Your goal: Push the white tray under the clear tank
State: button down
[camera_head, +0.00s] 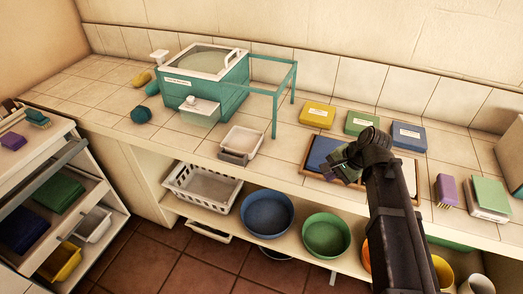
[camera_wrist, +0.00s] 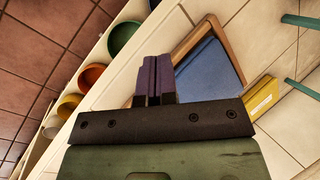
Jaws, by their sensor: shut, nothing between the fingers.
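The white tray (camera_head: 243,139) stands on the tiled counter near its front edge, with a small grey piece at its front side. The clear tank (camera_head: 199,112), with a white lid, is on the front of the teal basin unit (camera_head: 215,92), left of and behind the tray; the tray is beside it, apart. My gripper (camera_head: 343,164) is over the wood-framed blue board, well to the right of the tray. In the wrist view its purple fingers (camera_wrist: 156,78) are shut and empty. The tray and tank do not show in the wrist view.
The wood-framed blue board (camera_head: 318,152) lies below my gripper. Yellow (camera_head: 317,115), green and blue blocks lie behind. The counter between board and tray looks clear. Bowls and a white basket (camera_head: 203,186) sit on the shelf below.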

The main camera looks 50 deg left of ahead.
aim_at(255, 152)
jog(key=a+m, duration=0.1)
jog(key=a, duration=0.2)
jog(key=s+a+m, duration=0.1)
jog(key=a, duration=0.2)
jog(key=s+a+r+m+g+y, duration=0.1)
jog(key=a, duration=0.2)
jog(key=shift+a, duration=0.4)
jog(key=a+r+m+g+y, duration=0.1)
jog(key=a+r+m+y, duration=0.1)
jog(key=a+m, duration=0.5)
jog(key=s+a+f+b, duration=0.1)
jog(key=f+b, duration=0.1)
jog(key=s+a+f+m+b, duration=0.1)
jog(key=f+b, duration=0.2)
jog(key=s+a+f+m+b, duration=0.1)
jog(key=f+b, duration=0.1)
jog(key=shift+s+a+f+b, duration=0.1)
jog(key=shift+a+f+b, duration=0.05)
jog(key=shift+f+b, duration=0.15)
jog(key=shift+s+a+r, duration=0.2)
jog(key=shift+s+a, duration=0.2)
jog(key=shift+a, duration=0.25)
jog(key=shift+s+a+r, duration=0.15)
jog(key=shift+s+a, duration=0.2)
jog(key=shift+a, duration=0.25)
jog(key=shift+s+a, duration=0.35)
jog(key=shift+a, duration=0.2)
jog(key=shift+a, duration=0.1)
